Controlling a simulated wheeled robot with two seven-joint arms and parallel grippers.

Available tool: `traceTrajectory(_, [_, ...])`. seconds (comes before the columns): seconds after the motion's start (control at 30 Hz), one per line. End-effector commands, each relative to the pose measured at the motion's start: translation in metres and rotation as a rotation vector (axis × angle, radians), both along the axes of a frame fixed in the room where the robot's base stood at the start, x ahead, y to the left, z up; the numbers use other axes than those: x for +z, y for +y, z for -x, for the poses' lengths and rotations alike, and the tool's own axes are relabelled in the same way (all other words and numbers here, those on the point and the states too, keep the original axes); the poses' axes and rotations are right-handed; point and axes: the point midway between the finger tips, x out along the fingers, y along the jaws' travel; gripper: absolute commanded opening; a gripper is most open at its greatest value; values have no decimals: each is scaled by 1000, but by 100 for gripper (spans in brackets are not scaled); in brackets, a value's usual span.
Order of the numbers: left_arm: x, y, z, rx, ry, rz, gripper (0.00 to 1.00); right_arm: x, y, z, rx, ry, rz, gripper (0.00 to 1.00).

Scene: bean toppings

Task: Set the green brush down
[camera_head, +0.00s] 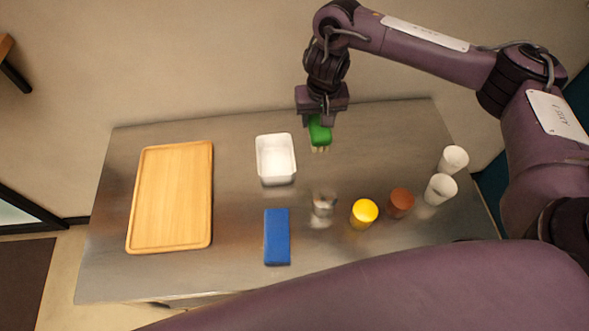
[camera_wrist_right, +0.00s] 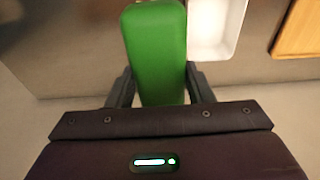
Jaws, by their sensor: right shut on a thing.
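The green brush (camera_head: 319,132) is in the jaws of my right gripper (camera_head: 320,118), near the back edge of the table. Its pale bristles point down toward the tabletop; I cannot tell whether they touch it. In the right wrist view the brush's green body (camera_wrist_right: 157,50) lies between the two dark fingers of the right gripper (camera_wrist_right: 160,85), which is shut on it. My left gripper is not in view.
On the metal table (camera_head: 235,230) are a white container (camera_head: 276,158), wooden board (camera_head: 172,195), blue block (camera_head: 277,237), clear glass (camera_head: 323,203), yellow cup (camera_head: 364,212), brown cup (camera_head: 401,201) and two white cups (camera_head: 440,189). Bare metal lies around the brush.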

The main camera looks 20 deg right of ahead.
Motion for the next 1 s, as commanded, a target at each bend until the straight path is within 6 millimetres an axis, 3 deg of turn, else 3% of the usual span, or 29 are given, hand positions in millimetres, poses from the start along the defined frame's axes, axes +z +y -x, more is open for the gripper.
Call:
traceTrajectory(0.1, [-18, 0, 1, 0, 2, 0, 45, -39, 1, 3, -1, 9, -2, 22])
traceTrajectory(0.4, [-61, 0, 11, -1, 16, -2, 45, -120, 1, 3, -2, 8, -2, 22])
traceTrajectory(0.53, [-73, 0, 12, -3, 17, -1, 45, -141, 1, 2, -1, 5, -2, 22])
traceTrajectory(0.73, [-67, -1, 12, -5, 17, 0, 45, -152, 0, 1, 0, 3, -1, 22])
traceTrajectory(1.0, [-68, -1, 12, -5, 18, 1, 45, -188, 1, 1, 1, 3, 0, 22])
